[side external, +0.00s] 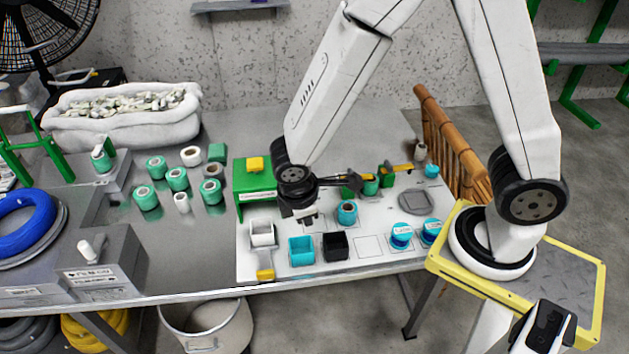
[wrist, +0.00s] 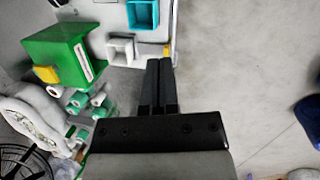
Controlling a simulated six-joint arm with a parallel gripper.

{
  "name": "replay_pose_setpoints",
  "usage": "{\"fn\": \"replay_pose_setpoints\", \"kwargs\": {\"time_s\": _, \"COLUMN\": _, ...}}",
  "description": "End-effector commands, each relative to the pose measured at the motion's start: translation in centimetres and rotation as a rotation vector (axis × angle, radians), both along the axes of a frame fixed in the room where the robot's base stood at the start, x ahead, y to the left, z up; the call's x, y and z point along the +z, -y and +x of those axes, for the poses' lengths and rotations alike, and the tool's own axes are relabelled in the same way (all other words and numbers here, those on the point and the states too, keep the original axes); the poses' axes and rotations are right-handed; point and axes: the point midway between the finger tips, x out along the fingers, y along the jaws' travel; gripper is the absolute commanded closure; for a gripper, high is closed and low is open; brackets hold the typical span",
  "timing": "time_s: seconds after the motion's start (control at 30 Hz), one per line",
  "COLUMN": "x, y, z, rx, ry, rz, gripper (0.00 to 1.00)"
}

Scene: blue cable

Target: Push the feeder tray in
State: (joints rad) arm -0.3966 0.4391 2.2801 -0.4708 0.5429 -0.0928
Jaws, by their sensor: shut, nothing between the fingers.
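The green feeder (side external: 255,190) stands on the white board with a yellow block on its top. It also shows at the upper left of the wrist view (wrist: 58,55). In front of it is a white square open tray (side external: 262,234) with a yellow piece (side external: 265,270) at its near side, by the board's front edge. The tray appears empty in the wrist view (wrist: 121,50).
A cyan box (side external: 301,250) and a black box (side external: 335,246) stand right of the tray. A teal spool (side external: 347,212) stands behind the black box. Several teal spools lie on the metal table at left. A grey block (side external: 104,265) stands at the front left.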

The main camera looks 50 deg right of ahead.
Motion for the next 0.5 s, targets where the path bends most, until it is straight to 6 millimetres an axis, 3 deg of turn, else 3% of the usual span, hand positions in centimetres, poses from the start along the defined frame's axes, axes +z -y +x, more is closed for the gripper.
{"fn": "replay_pose_setpoints", "kwargs": {"time_s": 0.5, "x": -8.3, "y": -8.6, "z": 0.4, "rx": 0.798, "ry": -0.136, "rz": -0.375, "gripper": 1.00}}
